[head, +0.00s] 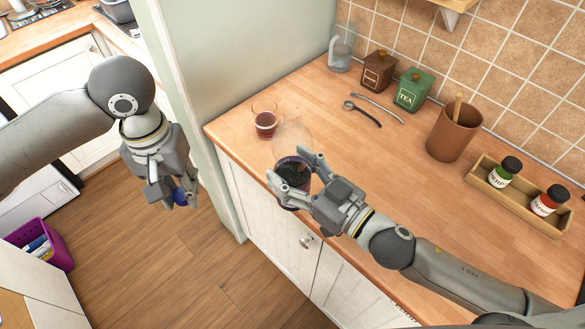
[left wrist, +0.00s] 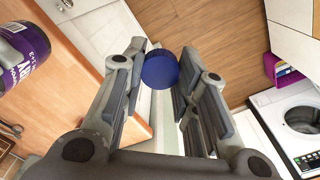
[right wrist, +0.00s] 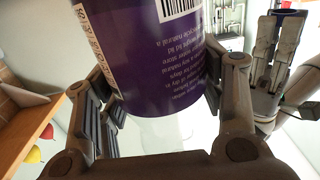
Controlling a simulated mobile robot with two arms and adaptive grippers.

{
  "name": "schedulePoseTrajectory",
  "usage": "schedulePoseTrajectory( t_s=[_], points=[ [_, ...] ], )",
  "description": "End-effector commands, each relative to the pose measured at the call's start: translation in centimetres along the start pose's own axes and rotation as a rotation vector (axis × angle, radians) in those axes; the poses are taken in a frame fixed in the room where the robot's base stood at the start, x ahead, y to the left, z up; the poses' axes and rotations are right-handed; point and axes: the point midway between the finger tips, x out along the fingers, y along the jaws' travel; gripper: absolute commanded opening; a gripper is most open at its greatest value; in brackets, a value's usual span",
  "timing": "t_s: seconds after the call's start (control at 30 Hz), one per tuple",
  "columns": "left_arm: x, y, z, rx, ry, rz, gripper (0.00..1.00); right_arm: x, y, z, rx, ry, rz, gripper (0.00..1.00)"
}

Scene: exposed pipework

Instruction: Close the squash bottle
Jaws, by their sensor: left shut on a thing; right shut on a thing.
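The squash bottle has a purple label; in the head view it (head: 288,202) is at the counter's front edge, partly hidden by my right gripper (head: 290,168). It fills the right wrist view (right wrist: 185,60), where the right fingers close on both sides of it. It also shows at the left of the left wrist view (left wrist: 27,50). A round blue cap (left wrist: 160,69) is pinched between the fingertips of my left gripper (left wrist: 160,84). In the head view the cap (head: 180,197) is low, left of the counter and apart from the bottle.
A glass of dark red drink (head: 265,122) stands behind the bottle. A spoon and tongs (head: 365,112), brown canister (head: 377,72), green tea canister (head: 413,92), brown pot (head: 452,132) and spice tray (head: 520,203) lie farther back and right. The middle of the counter is clear.

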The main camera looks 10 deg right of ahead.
Motion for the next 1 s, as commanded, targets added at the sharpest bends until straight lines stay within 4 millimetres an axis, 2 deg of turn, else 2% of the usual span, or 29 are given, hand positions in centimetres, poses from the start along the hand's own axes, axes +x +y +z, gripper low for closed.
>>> schedulePoseTrajectory(
  t_s=[0.03, 0.1, 0.3, 0.47, 0.6, 0.8, 1.0],
  points=[
    [-1.5, 1.5, -1.2, 0.029, 0.010, 0.001, 0.21, 0.0, 0.0, -0.2, -0.001, 0.003, -0.001, 0.19],
    [-3.4, 3.2, -2.5, 0.066, 0.010, -0.001, 0.21, 0.0, 0.0, -0.2, -0.001, 0.003, -0.001, 0.19],
    [-9.0, 8.4, -4.8, 0.172, 0.010, -0.003, 0.21, 0.0, 0.0, -0.2, -0.001, 0.004, -0.001, 0.19],
    [-13.8, 12.6, -5.6, 0.254, 0.009, -0.003, 0.21, 0.0, 0.0, -0.2, -0.001, 0.004, -0.001, 0.19],
    [-17.4, 15.9, -5.4, 0.316, 0.007, -0.004, 0.21, 0.0, 0.0, -0.2, -0.001, 0.004, -0.001, 0.19],
    [-20.8, 19.1, -4.7, 0.369, 0.004, -0.004, 0.21, 0.0, 0.0, -0.2, -0.001, 0.004, -0.001, 0.19],
    [-21.9, 20.1, -4.3, 0.386, 0.001, -0.002, 0.21, 0.0, 0.0, -0.2, -0.001, 0.004, -0.001, 0.19]
  ],
)
